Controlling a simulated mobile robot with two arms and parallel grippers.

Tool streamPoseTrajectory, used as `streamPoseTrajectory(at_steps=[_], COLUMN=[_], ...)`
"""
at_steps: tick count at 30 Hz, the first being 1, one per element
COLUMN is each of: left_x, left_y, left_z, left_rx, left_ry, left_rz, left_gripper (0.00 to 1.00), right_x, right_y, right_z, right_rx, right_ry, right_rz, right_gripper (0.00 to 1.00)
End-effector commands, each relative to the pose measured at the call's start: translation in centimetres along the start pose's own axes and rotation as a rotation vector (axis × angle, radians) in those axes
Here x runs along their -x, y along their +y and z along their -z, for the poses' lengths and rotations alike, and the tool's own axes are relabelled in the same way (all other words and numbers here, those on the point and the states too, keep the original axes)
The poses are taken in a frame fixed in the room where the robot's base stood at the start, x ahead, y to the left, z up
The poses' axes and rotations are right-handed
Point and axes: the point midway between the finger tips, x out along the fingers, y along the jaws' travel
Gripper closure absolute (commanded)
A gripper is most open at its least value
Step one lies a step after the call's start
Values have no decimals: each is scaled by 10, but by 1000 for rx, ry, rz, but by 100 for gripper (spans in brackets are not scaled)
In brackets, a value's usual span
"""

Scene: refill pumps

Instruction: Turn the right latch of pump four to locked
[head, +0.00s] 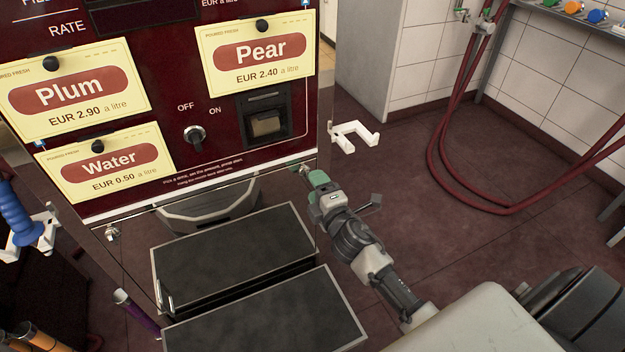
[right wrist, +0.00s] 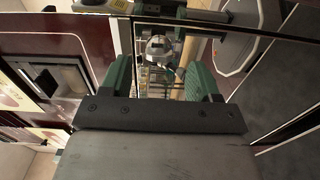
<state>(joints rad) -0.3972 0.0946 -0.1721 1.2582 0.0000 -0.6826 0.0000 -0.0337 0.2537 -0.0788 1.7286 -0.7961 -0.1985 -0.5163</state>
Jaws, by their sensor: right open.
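The dark red pump (head: 230,70) fills the left and middle of the head view; its number is not visible. Its right latch is at the lower right corner of the front, mostly hidden by my right gripper (head: 312,178). In the right wrist view the silver latch (right wrist: 159,47) shows beyond and between the green fingers of my right gripper (right wrist: 160,75). The fingers are open, one on each side of it. I cannot tell whether they touch it or how it is turned. The left latch (head: 112,234) shows at the lower left corner. My left gripper is not in view.
A white hook (head: 350,137) juts from the pump's right side. A blue nozzle (head: 18,215) hangs at the left. Dark step-like panels (head: 235,258) lie below the front. Red hoses (head: 452,165) loop at the right. The floor (head: 420,215) between is clear.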

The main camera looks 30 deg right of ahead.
Motion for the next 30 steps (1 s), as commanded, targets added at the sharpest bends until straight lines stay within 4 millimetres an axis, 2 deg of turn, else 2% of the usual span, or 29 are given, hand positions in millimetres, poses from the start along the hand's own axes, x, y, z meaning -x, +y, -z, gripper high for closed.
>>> streamPoseTrajectory(at_steps=[1,6,12,18,30], left_x=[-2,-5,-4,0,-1], left_y=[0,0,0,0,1], left_z=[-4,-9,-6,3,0], left_rx=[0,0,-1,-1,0], left_ry=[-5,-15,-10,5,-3], left_rz=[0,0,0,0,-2], left_gripper=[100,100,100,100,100], right_x=[13,47,70,76,75], right_y=[-1,-1,-1,0,0], right_z=[0,0,0,0,0], right_rx=[-1,-2,-1,0,-1], right_ry=[0,-1,-1,-1,-1], right_rz=[3,3,1,0,0], right_gripper=[38,38,38,38,38])
